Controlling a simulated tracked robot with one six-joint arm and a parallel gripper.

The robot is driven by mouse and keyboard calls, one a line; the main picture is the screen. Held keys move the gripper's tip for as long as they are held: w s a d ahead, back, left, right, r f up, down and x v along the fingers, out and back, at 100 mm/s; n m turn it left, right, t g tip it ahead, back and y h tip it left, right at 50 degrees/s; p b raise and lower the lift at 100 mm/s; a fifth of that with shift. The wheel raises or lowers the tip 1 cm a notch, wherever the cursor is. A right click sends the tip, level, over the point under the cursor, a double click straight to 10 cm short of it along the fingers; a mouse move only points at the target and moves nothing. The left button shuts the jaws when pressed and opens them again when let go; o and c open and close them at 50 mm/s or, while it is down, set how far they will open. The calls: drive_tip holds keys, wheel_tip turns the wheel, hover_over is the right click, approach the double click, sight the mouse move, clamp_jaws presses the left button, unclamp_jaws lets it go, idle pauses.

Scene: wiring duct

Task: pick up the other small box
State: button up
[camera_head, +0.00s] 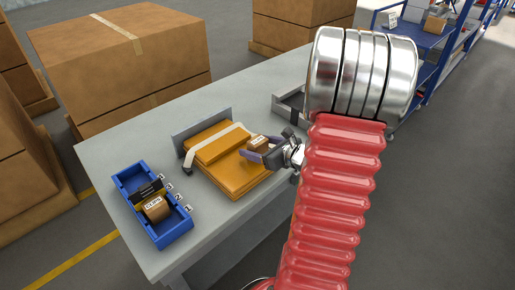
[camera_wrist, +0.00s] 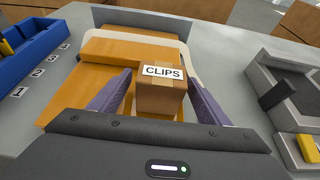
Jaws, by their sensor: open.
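One small brown cardboard box (camera_wrist: 160,98) with a white "CLIPS" label sits on the orange stack (camera_head: 239,176); it also shows in the head view (camera_head: 259,142). My gripper (camera_wrist: 158,82) is open, with a purple finger on each side of the box; it is at the right of the stack in the head view (camera_head: 262,152). I cannot tell whether either finger touches the box. Another small "CLIPS" box (camera_head: 156,209) lies in the blue tray (camera_head: 172,230), at the left of the table.
The blue tray has numbered tags along its edge and a dark item (camera_head: 147,190) inside. A pale strap (camera_head: 215,138) crosses the orange stack. A grey tray (camera_wrist: 291,75) holds black and yellow items at the right. Large cartons (camera_head: 120,65) stand behind the grey table (camera_head: 112,160).

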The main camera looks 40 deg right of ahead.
sight(258, 140)
idle(0.4)
drive_tip(key=c, duration=1.1)
drive_tip(key=shift+c, duration=0.2)
drive_tip(key=shift+r, duration=0.2)
wheel_tip(258, 140, up, 10)
drive_tip(key=shift+f, duration=0.15)
